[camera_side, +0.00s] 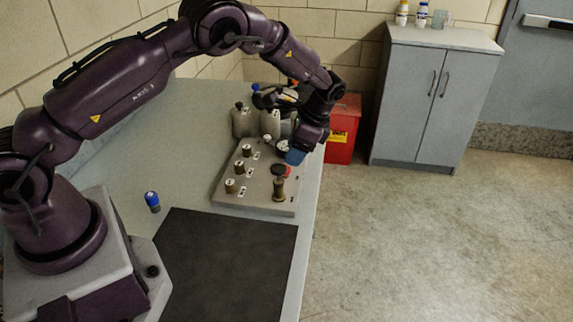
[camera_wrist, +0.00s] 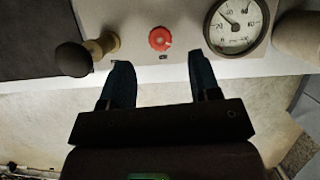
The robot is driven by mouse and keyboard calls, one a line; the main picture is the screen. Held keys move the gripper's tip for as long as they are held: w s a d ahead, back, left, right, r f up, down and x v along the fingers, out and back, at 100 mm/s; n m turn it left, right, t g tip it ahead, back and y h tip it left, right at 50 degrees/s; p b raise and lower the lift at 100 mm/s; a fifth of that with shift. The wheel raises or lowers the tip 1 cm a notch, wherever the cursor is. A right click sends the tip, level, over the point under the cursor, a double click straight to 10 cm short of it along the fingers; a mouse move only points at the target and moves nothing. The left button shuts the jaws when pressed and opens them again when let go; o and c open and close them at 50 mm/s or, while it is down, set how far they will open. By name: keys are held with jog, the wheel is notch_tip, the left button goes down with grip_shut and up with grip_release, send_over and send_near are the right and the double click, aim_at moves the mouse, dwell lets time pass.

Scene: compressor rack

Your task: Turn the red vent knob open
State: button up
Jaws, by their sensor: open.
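The red vent knob (camera_wrist: 160,39) is a small round red knob on the light panel, and in the wrist view it lies just beyond my two fingertips, roughly centred between them. In the side view the red knob (camera_side: 287,171) shows at the panel's right edge, beside my fingers. My gripper (camera_wrist: 157,62) is open and empty, with blue fingers spread to either side of the knob's line. In the side view my gripper (camera_side: 295,157) hangs low over the panel's right edge. I cannot tell the height between fingertips and knob.
A round dial gauge (camera_wrist: 236,26) stands right of the knob, and a black-topped brass valve (camera_wrist: 76,58) stands left. The panel (camera_side: 230,200) carries several brass knobs. A blue-capped item (camera_side: 152,200) and a dark mat (camera_side: 225,260) lie nearer.

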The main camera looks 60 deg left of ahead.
jog(key=shift+x, duration=2.8)
jog(key=shift+r, duration=0.1)
jog(key=c, duration=0.9)
